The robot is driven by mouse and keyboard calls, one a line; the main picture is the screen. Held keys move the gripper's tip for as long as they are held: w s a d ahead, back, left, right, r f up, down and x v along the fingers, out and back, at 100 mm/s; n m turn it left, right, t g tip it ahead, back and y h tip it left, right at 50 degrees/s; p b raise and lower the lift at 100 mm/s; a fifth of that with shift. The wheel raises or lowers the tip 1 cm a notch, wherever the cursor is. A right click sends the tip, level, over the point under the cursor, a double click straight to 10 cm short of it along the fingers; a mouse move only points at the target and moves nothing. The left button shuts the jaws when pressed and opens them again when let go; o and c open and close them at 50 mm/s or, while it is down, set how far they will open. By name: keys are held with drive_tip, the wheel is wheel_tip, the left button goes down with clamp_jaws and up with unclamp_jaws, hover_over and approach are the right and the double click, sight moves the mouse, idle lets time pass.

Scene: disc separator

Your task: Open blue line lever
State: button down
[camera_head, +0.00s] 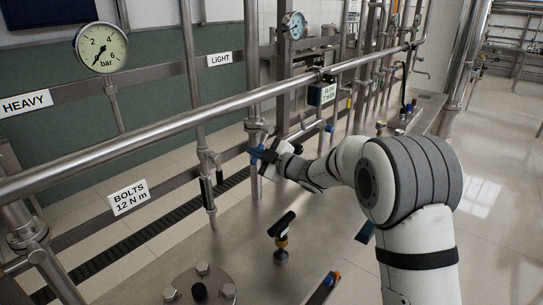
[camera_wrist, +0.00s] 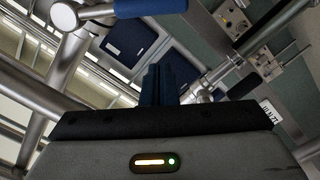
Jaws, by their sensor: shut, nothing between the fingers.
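A lever with a blue grip (camera_head: 257,152) is on a vertical pipe left of centre in the head view. My gripper (camera_head: 266,156) is right beside it, and I cannot tell there whether they touch. In the wrist view the blue grip (camera_wrist: 150,7) crosses the top edge, with a bright round metal end (camera_wrist: 64,15) to its left. My gripper (camera_wrist: 165,82) shows below it, fingers together and empty, with a visible gap to the grip. The lever's pivot is partly hidden by my gripper in the head view.
A long rail (camera_head: 165,129) runs diagonally across, left of my arm. A black-handled valve (camera_head: 282,224) stands on the metal deck nearer the camera. Another blue handle (camera_head: 328,128) sits to the right beyond my gripper. Gauges and labelled pipes stand behind.

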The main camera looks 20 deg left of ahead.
sight(262, 145)
drive_tip(key=w+f, duration=0.2)
drive_tip(key=w, duration=0.1)
drive_tip(key=shift+f+p, duration=0.3)
drive_tip(key=shift+f, duration=0.05)
